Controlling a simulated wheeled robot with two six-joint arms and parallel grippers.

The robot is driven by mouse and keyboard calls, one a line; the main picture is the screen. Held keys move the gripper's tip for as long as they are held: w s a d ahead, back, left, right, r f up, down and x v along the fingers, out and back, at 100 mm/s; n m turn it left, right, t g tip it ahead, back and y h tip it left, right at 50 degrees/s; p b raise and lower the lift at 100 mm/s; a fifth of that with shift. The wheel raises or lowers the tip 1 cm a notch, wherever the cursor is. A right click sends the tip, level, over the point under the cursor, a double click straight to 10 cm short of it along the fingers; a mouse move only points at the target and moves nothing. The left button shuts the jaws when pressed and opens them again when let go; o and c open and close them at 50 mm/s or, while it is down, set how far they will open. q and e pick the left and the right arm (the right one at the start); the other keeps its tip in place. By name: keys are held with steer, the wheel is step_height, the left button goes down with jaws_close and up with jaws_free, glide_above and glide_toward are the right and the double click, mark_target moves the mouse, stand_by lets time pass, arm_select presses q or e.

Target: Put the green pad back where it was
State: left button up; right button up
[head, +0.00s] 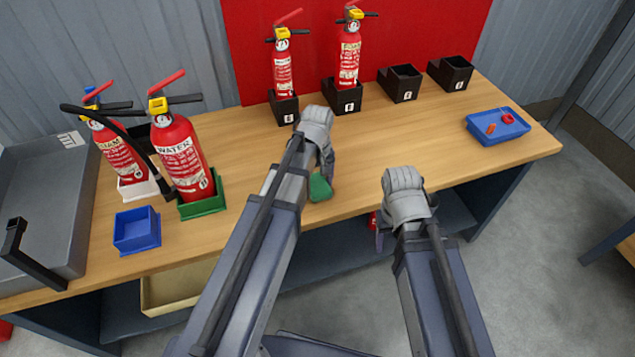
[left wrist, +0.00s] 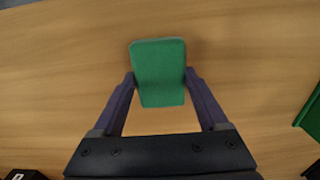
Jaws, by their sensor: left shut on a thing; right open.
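The green pad (head: 320,188) is at my left gripper (head: 326,172), over the front middle of the wooden table. In the left wrist view the pad (left wrist: 158,72) sits between the two fingertips, which press on its sides. I cannot tell whether the pad touches the tabletop. My right gripper (head: 380,234) is near the table's front edge, empty; its fingers are mostly hidden by its own wrist.
A water extinguisher (head: 183,155) stands in a green holder (head: 203,207), beside a foam one (head: 120,155) in a white holder. Two more stand in black holders at the back; two black holders (head: 400,83) (head: 450,73) are empty.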

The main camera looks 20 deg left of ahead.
mark_target(319, 185)
arm_select(q)
steer(key=shift+f, duration=0.2)
steer(key=o, duration=1.1)
steer(key=shift+r, duration=0.15)
step_height(319, 185, up, 12)
steer(key=p, duration=1.2)
steer(key=s+d+m, duration=0.3)
steer(key=s, duration=0.1)
steer(key=s+d+m, duration=0.4)
steer(key=s, duration=0.1)
steer(key=s+d+m+y, duration=0.1)
steer(key=s+d+m, duration=0.2)
steer(key=s, duration=0.2)
steer(key=shift+s+d+r+m, duration=0.1)
steer(key=shift+s+d+m, duration=0.05)
steer(key=shift+d+m, duration=0.15)
